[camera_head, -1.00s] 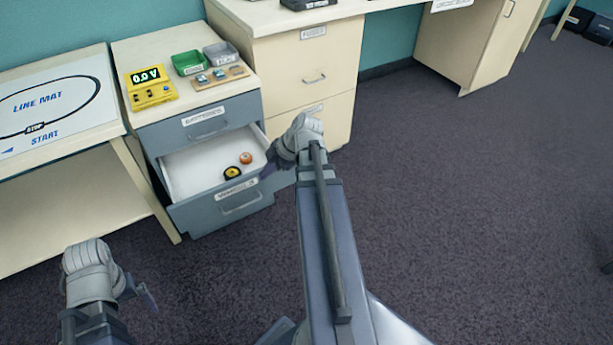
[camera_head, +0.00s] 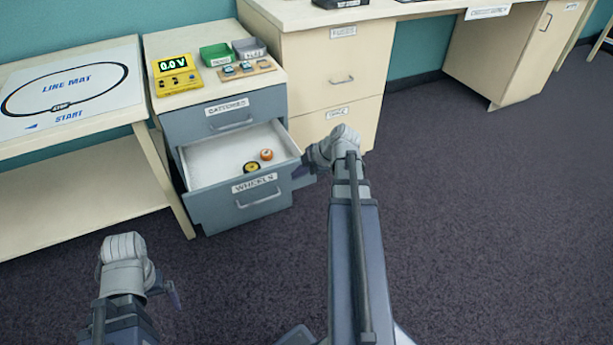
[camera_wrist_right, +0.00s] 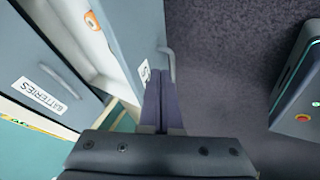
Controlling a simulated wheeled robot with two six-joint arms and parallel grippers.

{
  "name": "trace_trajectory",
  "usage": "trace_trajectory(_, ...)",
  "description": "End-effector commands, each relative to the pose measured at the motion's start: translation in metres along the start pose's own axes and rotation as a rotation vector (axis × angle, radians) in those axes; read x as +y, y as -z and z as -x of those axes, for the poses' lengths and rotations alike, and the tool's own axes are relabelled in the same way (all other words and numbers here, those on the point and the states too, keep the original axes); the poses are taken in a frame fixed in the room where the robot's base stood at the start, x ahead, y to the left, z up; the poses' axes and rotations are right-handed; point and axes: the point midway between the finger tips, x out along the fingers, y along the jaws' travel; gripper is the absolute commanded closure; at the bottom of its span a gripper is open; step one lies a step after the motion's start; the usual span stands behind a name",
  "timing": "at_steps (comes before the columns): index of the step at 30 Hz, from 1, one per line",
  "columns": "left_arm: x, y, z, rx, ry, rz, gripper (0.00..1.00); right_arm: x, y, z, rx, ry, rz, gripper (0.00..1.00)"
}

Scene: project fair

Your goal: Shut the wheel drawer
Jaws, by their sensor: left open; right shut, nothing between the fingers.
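The wheel drawer (camera_head: 233,202), grey with a "WHEELS" label and a bar handle, stands pulled out of the grey cabinet (camera_head: 171,128), below the closed "BATTERIES" drawer (camera_head: 230,116). A yellow-and-black wheel (camera_head: 250,168) and an orange wheel (camera_head: 267,155) lie inside it. My right gripper (camera_head: 304,170) is shut and empty at the right end of the drawer front. In the right wrist view its fingers (camera_wrist_right: 161,78) overlap the drawer front (camera_wrist_right: 137,38) beside the label and handle; I cannot tell if they touch. My left gripper (camera_head: 172,292) is open, low over the floor at left.
A yellow meter (camera_head: 176,75), a green bin (camera_head: 215,54), a grey bin (camera_head: 249,47) and a small parts board (camera_head: 247,69) sit on the cabinet. The line mat table (camera_head: 100,122) is at left, a cream drawer unit (camera_head: 335,75) behind at right. Carpet (camera_head: 480,200) at right is clear.

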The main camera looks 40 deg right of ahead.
Motion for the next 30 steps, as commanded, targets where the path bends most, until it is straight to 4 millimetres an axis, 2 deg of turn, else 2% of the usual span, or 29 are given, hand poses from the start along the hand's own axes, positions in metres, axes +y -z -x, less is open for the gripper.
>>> trace_trajectory(1, 0.002, 0.001, -0.013, 0.001, -0.001, -0.001, 0.00, -0.002, -0.003, -0.015, 0.001, 0.001, 0.002, 1.00)
trace_trajectory(2, 0.002, 0.001, -0.017, 0.001, -0.001, -0.002, 0.00, -0.002, -0.002, -0.019, 0.001, 0.001, 0.002, 1.00)
trace_trajectory(4, 0.002, 0.001, -0.011, 0.001, -0.001, -0.002, 0.00, 0.012, -0.001, -0.020, 0.000, 0.000, 0.001, 1.00)
trace_trajectory(9, 0.001, 0.001, -0.010, 0.001, -0.001, -0.002, 0.00, 0.029, 0.000, -0.028, 0.000, 0.000, 0.001, 1.00)
trace_trajectory(15, 0.001, 0.001, -0.010, 0.001, -0.001, -0.002, 0.00, 0.035, 0.000, -0.032, 0.000, 0.000, -0.001, 1.00)
trace_trajectory(26, 0.001, 0.001, -0.010, 0.001, -0.001, -0.002, 0.00, 0.036, 0.000, -0.032, 0.000, 0.000, -0.001, 1.00)
trace_trajectory(30, 0.001, 0.001, -0.010, 0.001, -0.001, -0.002, 0.00, 0.043, 0.000, -0.036, 0.000, 0.000, 0.000, 1.00)
